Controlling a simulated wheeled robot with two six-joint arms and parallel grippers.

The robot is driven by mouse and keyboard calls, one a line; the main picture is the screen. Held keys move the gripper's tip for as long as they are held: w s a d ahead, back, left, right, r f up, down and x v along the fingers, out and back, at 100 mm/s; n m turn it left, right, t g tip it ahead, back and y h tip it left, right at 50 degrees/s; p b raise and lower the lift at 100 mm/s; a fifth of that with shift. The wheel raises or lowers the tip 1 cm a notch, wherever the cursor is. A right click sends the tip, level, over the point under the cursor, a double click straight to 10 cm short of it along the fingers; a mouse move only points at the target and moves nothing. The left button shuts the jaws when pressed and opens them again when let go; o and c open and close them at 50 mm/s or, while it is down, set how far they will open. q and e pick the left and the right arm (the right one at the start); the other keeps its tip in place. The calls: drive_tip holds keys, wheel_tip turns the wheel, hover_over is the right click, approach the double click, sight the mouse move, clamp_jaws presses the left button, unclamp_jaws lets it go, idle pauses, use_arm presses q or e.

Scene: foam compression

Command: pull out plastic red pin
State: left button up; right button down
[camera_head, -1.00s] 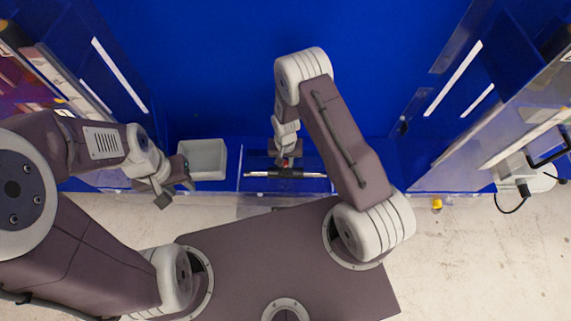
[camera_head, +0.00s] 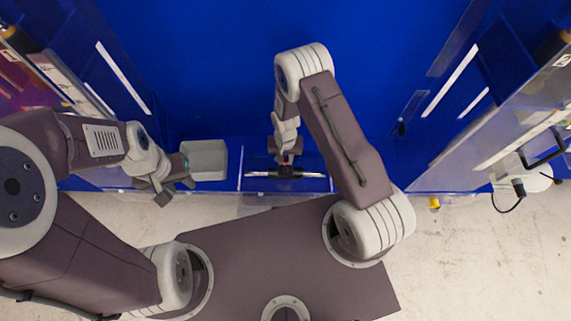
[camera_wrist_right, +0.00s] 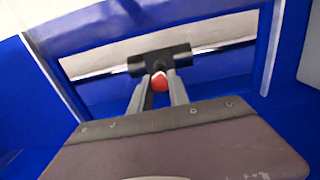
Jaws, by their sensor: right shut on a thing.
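The red pin (camera_wrist_right: 159,82) shows as a round red end between the two fingers of my right gripper (camera_wrist_right: 157,88) in the right wrist view. The fingers are shut on it. Just beyond it is a black cylindrical fitting (camera_wrist_right: 178,57) on a silver rod (camera_wrist_right: 223,44). In the head view my right gripper (camera_head: 286,158) is at the black fitting (camera_head: 290,171), and the pin is mostly hidden there. My left gripper (camera_head: 175,190) is at the left, beside the grey bin, and looks open and empty.
A grey open bin (camera_head: 206,160) stands on the blue ledge to the left of the rod. Clear panels (camera_head: 500,120) flank the blue surface (camera_head: 200,60) at both sides. A small yellow item (camera_head: 434,203) is on the floor at right.

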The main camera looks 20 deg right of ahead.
sight(285, 159)
drive_tip(key=shift+r+p, duration=0.3)
drive_tip(key=shift+r, duration=0.15)
drive_tip(key=shift+r+p, duration=1.8)
drive_tip(key=shift+r, duration=0.55)
